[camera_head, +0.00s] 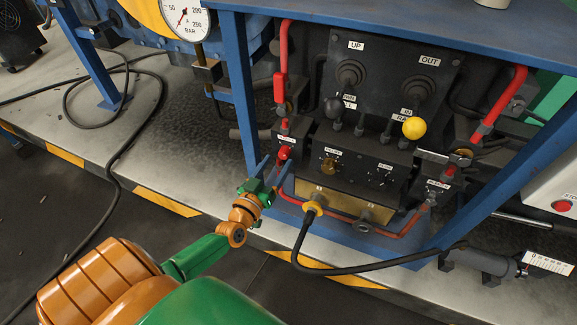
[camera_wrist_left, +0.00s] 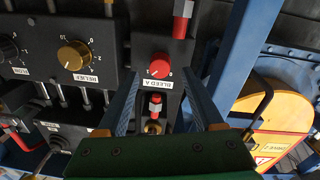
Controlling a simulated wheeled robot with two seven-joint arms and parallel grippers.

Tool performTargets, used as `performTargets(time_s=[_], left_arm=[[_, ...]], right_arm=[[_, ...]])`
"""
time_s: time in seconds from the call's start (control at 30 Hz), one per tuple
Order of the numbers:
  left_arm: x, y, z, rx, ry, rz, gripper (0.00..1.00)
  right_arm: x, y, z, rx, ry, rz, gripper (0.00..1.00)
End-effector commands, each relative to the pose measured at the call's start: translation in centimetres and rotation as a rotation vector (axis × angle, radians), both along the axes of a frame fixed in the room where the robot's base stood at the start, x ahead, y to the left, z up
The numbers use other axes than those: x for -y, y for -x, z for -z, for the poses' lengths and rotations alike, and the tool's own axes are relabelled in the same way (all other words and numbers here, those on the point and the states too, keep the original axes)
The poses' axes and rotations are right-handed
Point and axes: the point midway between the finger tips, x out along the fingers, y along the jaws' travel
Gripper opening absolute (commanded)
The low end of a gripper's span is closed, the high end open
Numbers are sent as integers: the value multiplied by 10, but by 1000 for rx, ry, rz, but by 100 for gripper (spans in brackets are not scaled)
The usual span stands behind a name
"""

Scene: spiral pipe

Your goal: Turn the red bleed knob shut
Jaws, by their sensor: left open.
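The red bleed knob (camera_head: 284,152) sits on a dark block at the left of the panel. In the left wrist view the red knob (camera_wrist_left: 160,65) has a white pointer line and a "BLEED A" label (camera_wrist_left: 150,84) beside it. My left gripper (camera_head: 275,166) reaches up from below the knob. Its two blue-grey fingers (camera_wrist_left: 160,82) are open and empty, with the knob between and just beyond their tips. I cannot tell whether they touch it. The right gripper is not in view.
A brass relief knob (camera_wrist_left: 75,55) is beside the bleed block. A blue frame post (camera_head: 243,95) stands close left of the gripper. Red pipes (camera_head: 282,60), a yellow-ball lever (camera_head: 414,128) and a black hose (camera_head: 300,245) surround the panel. Open floor lies below left.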

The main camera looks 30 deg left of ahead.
Motion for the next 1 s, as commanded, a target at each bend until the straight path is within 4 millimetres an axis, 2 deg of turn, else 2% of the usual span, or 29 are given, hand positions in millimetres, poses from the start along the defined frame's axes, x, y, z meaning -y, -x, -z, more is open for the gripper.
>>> performTargets(time_s=[0.1, 0.2, 0.43, 0.47, 0.7, 1.0], left_arm=[[-3, -21, 2, 1, 0, 0, 69], [-4, -31, 1, -1, -1, 0, 69], [-4, -33, 0, -4, -1, 2, 69], [-4, -33, 0, -4, -1, 2, 66], [-4, -33, 1, -4, -1, 2, 1], [-4, -33, 1, -1, 22, 2, 0]], right_arm=[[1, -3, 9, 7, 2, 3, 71], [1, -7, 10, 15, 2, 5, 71], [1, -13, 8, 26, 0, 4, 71], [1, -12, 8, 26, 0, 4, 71], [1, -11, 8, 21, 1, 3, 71], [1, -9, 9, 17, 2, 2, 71]])
